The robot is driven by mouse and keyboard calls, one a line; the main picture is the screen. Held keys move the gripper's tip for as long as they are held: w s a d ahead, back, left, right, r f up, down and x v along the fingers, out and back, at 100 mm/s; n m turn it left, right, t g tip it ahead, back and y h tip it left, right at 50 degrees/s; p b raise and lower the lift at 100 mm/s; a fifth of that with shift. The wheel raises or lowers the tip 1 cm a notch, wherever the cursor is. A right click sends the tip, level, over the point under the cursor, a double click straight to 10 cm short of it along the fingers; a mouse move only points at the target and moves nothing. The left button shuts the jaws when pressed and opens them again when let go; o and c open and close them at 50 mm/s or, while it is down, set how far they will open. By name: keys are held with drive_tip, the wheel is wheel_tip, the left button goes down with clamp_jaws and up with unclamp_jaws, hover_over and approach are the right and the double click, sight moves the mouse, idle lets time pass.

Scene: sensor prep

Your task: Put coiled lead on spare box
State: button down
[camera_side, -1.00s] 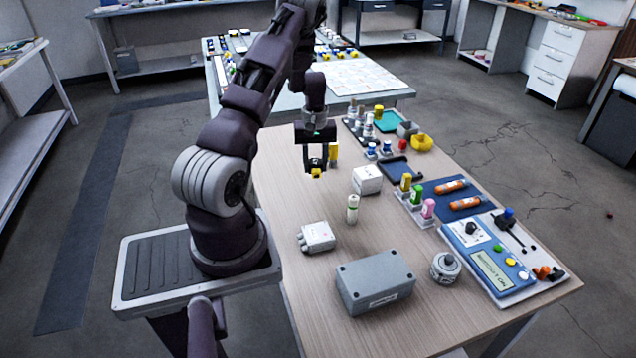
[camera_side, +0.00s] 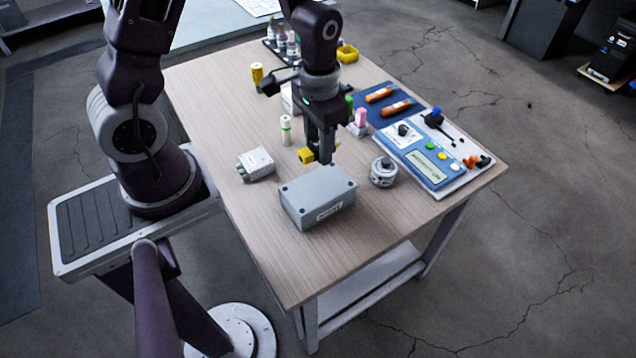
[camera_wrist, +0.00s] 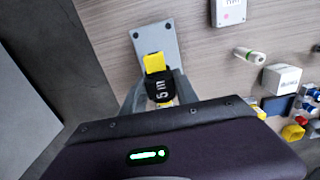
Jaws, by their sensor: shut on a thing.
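The coiled lead is a small yellow thing (camera_side: 308,156) with a black band marked "5 m", which shows in the wrist view (camera_wrist: 160,88). My gripper (camera_side: 320,158) is shut on it and points down. The spare box is a grey lidded box (camera_side: 318,192) with corner screws and a front label too small to read. The lead appears above the box's back part, apparently with a small gap. In the wrist view the box lid (camera_wrist: 160,40) lies below and beyond the lead. The lead's lower end is partly hidden by the fingers.
A white connector box (camera_side: 256,164) stands left of the spare box, and a round grey part (camera_side: 383,172) stands to its right. A white-green cylinder (camera_side: 286,130) stands behind. A blue meter panel (camera_side: 430,155) lies at right. The table's front is clear.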

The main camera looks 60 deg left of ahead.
sight(319, 186)
wheel_tip(319, 186, down, 9)
drive_tip(key=shift+f, duration=0.2)
drive_tip(key=c, duration=0.9)
unclamp_jaws()
drive_tip(key=shift+f, duration=0.1)
drive_tip(key=shift+c, duration=0.2)
wheel_tip(319, 186, up, 12)
drive_tip(key=shift+r, duration=0.15)
drive_tip(key=s+d+r+t, duration=0.1)
drive_tip(key=s+r+t, duration=0.1)
drive_tip(key=s+r, duration=0.4)
drive_tip(key=s+d+r+t, duration=0.1)
drive_tip(key=s+r+t, duration=0.2)
drive_tip(key=s+r, duration=0.4)
wheel_tip(319, 186, up, 6)
drive_tip(key=shift+s+d+r+t, duration=0.1)
drive_tip(key=shift+s+d+t, duration=0.2)
drive_tip(key=shift+d, duration=0.05)
